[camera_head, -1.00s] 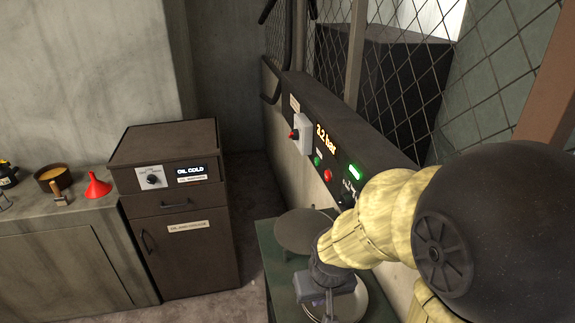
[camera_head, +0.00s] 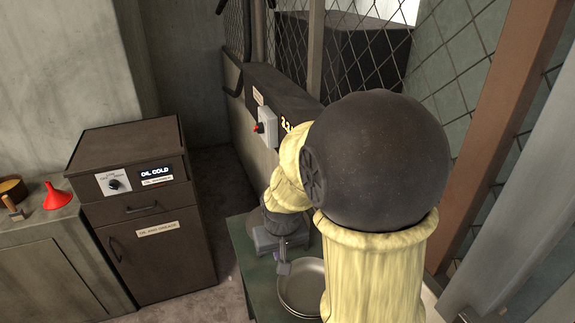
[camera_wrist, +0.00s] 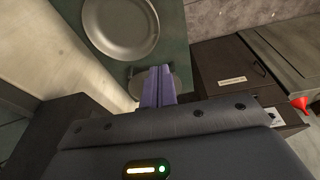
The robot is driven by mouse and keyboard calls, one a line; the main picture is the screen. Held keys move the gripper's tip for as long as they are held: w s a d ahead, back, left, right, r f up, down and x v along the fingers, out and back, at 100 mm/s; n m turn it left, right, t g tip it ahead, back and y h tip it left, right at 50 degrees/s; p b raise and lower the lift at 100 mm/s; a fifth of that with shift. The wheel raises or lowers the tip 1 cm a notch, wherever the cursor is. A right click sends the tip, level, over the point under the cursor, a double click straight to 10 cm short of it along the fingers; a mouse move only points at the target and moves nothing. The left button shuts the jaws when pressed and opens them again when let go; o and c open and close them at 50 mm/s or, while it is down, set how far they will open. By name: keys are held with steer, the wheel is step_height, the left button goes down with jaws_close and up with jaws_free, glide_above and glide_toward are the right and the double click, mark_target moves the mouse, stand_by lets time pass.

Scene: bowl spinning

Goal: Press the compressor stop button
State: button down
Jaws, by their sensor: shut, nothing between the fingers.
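The green and red round buttons lower on the panel are hidden behind my arm, so the stop button cannot be seen. A grey switch box with a red knob (camera_head: 257,127) sits at the panel's far end. My gripper (camera_head: 283,268) is shut and empty. It points down over the green table, beside the stacked bowls. Its closed fingers also show in the wrist view (camera_wrist: 160,75).
Metal bowls (camera_head: 301,283) stand on the green table (camera_head: 240,240); a bowl also shows in the wrist view (camera_wrist: 120,25). A brown cabinet (camera_head: 150,250) with an "OIL COLD" display stands left. A red funnel (camera_head: 56,197) sits on the left counter. Mesh fence and posts are right.

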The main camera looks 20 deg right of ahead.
steer(key=w+d+r+h+p, duration=0.1)
steer(key=w+r, duration=0.2)
steer(key=w, duration=0.5)
steer(key=w+d+r+t+h+p, duration=0.1)
steer(key=w+r, duration=0.3)
steer(key=w, duration=0.4)
steer(key=w+d+r+h+p, duration=0.1)
steer(key=w+d+r+h, duration=0.1)
steer(key=w, duration=0.6)
steer(key=shift+d+r+m+t+h+p, duration=0.2)
steer(key=shift+r+m+t+h+p, duration=0.15)
steer(key=shift+r+h, duration=0.35)
steer(key=shift+f, duration=0.1)
steer(key=w+d+f+p, duration=0.3)
steer(key=d+f+p, duration=0.2)
steer(key=d+f, duration=0.3)
steer(key=shift+w+d, duration=0.3)
steer(key=shift+w, duration=0.05)
steer(key=shift+w, duration=0.1)
